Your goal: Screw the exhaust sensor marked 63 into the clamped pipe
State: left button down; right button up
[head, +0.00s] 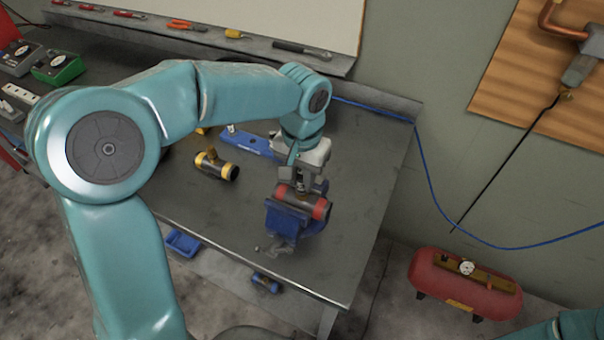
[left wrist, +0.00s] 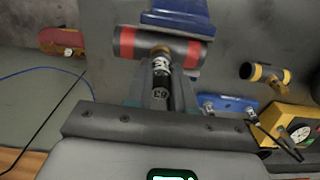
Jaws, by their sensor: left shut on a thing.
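The clamped pipe (head: 302,201), dark with red end bands, lies in the blue vise (head: 282,222) near the bench's right front. The pipe (left wrist: 190,48) and vise (left wrist: 180,12) also show in the left wrist view. My left gripper (head: 303,183) is above the pipe, pointing down. In the left wrist view it is shut on the exhaust sensor (left wrist: 160,88), a dark and silver cylinder marked 63. The sensor's silver end is in line with the pipe's small brass-coloured port and appears to meet it; how deep it sits is hidden. My right gripper is out of view.
A yellow-banded pipe (head: 217,168) lies left of the vise. A blue rack (head: 255,145) holding small parts is behind it. A yellow meter (left wrist: 297,125) shows in the left wrist view. A red tank (head: 465,285) stands beyond the bench's right edge. The bench right of the vise is clear.

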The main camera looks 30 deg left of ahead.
pick_arm(q)
jog(key=m+p, duration=0.1)
jog(key=m, duration=0.2)
jog(key=shift+r, duration=0.1)
jog(key=m+p, duration=0.1)
jog(key=m, duration=0.2)
jog(key=shift+m, duration=0.4)
jog(key=m+p, duration=0.1)
jog(key=m, duration=0.2)
jog(key=shift+m, duration=0.4)
jog(key=m+p, duration=0.1)
jog(key=m, duration=0.2)
jog(key=shift+m, duration=2.2)
jog(key=m, duration=0.7)
jog(key=shift+w, duration=0.1)
jog(key=c, duration=0.9)
grip_release()
